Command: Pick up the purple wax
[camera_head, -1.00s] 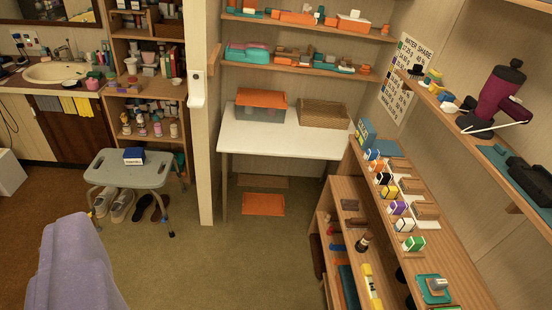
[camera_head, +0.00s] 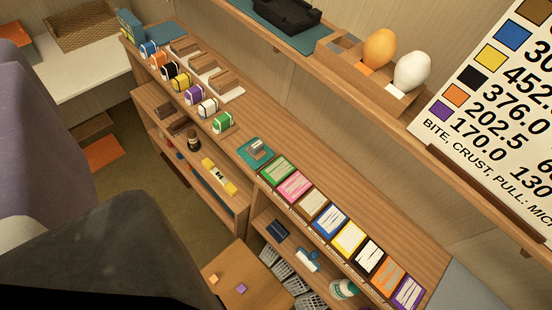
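Three purple things show, and I cannot tell which is the wax. A purple-labelled block (camera_head: 193,95) stands in a row of coloured blocks on the wooden shelf top. A flat purple-edged slab (camera_head: 408,292) lies at the near right end of a row of coloured slabs. A small purple cube (camera_head: 241,289) sits on a low wooden surface at the bottom. No gripper fingers can be made out. Large lavender and dark grey shapes, apparently parts of my arm, cover the left and lower left.
The long wooden shelf unit (camera_head: 310,150) runs diagonally across the view. Above it, a wall ledge holds a dark tray (camera_head: 285,15) and a wooden holder with an orange and a white egg-shaped object (camera_head: 411,70). Bare shelf top lies behind the slabs. Floor (camera_head: 105,122) shows at left.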

